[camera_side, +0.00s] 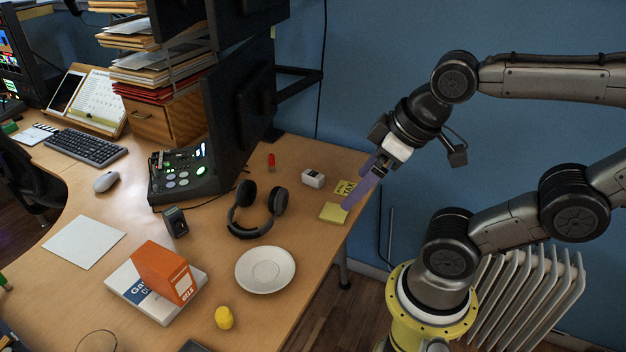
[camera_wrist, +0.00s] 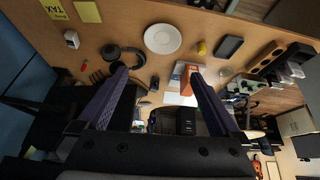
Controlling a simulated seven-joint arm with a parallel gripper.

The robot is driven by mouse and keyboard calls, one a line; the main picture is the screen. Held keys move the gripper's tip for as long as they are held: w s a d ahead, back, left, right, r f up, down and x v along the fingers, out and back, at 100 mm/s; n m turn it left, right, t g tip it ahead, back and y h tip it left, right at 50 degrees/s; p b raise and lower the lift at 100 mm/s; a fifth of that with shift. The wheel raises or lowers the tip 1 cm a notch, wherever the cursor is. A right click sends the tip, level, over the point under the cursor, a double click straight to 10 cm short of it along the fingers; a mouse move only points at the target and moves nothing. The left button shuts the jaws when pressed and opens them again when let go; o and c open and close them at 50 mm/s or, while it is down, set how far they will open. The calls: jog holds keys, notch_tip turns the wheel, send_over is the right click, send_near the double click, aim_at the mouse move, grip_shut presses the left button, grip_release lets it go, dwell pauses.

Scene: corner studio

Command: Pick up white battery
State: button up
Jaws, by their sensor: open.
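The white battery (camera_side: 313,178) is a small white block with a dark patch on one face. It lies on the desk near its far right edge, right of the headphones in the side view. In the wrist view the white battery (camera_wrist: 72,39) is at the upper left, outside the span of the fingers. My gripper (camera_side: 359,187) has purple fingers and is above the desk's right edge, up and to the right of the battery. In the wrist view my gripper (camera_wrist: 160,75) is open with its fingers wide apart and nothing held between them.
A yellow pad (camera_side: 333,212) and a yellow TAX note (camera_side: 345,188) lie close to the battery. Black headphones (camera_side: 256,209), a white saucer (camera_side: 265,270) and a small red item (camera_side: 271,161) are nearby. A monitor (camera_side: 238,105) stands behind. An orange box (camera_side: 165,273) is farther left.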

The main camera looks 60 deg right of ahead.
jog(key=w+d+r+n+h, duration=0.1)
jog(key=w+d+r+n, duration=0.25)
jog(key=w+n, duration=0.2)
jog(key=w+d+r+n+h, duration=0.1)
jog(key=w+d+r+n, duration=0.1)
jog(key=w+r+n, duration=0.3)
jog(key=w+d+f+n+h, duration=0.25)
jog(key=w+d, duration=0.35)
jog(key=w, duration=0.5)
jog(key=n+g, duration=0.3)
jog(key=g, duration=0.3)
send_over(313, 174)
jog(key=a, duration=0.3)
jog(key=f, duration=3.2)
jog(key=shift+d, duration=0.2)
jog(key=shift+x, duration=3.25)
jog(key=shift+w+d, duration=0.1)
jog(key=shift+c, duration=0.2)
